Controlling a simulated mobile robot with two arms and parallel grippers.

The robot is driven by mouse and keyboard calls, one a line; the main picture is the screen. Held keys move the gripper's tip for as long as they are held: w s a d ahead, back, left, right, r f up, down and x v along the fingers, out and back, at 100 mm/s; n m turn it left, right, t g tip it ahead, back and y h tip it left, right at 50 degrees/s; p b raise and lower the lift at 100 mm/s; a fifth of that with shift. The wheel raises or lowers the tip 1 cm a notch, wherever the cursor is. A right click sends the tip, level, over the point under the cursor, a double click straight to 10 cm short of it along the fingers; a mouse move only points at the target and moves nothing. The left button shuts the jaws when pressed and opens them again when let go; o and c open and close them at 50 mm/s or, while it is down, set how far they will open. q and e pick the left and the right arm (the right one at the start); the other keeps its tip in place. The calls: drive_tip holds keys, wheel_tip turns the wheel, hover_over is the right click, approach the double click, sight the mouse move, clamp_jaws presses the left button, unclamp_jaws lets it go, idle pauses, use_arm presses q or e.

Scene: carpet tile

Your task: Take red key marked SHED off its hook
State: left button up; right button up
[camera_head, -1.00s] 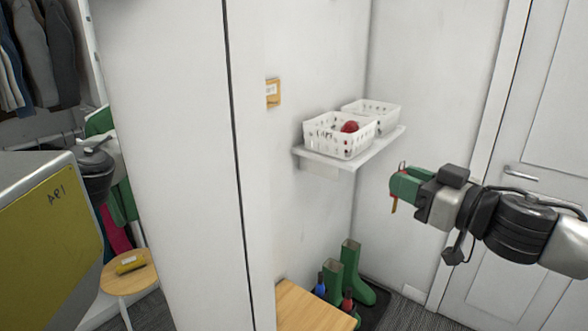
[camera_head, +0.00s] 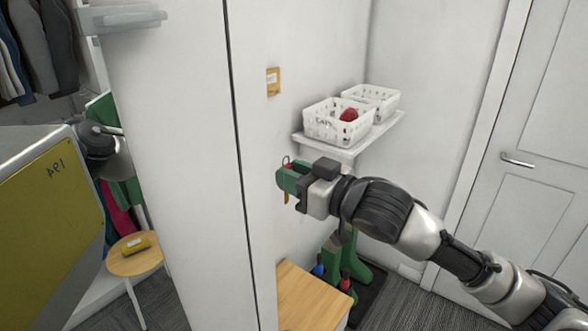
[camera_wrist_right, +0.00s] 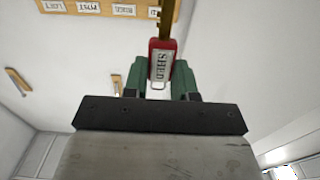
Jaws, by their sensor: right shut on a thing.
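The red key marked SHED (camera_wrist_right: 162,62) is between the green fingers of my right gripper (camera_wrist_right: 165,80); its label faces the wrist camera. Its brass-coloured shaft (camera_wrist_right: 167,18) runs up past the right end of a wooden board with white labels (camera_wrist_right: 95,8). In the head view my right gripper (camera_head: 290,178) is shut on the key, which shows as a red bit on top and a yellowish part (camera_head: 286,198) below. It is near the pale wall, under the shelf's left end. No hook is visible at the key. My left gripper is not visible.
A white shelf (camera_head: 325,146) holds two white baskets, the front one (camera_head: 335,122) with a red item. A small wooden plaque (camera_head: 273,82) is on the wall. Below are a wooden bench (camera_head: 305,300) and green boots (camera_head: 365,275). A white door (camera_head: 540,180) stands right.

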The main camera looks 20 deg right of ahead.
drive_tip(key=shift+b+v, duration=1.15)
drive_tip(key=shift+v, duration=1.85)
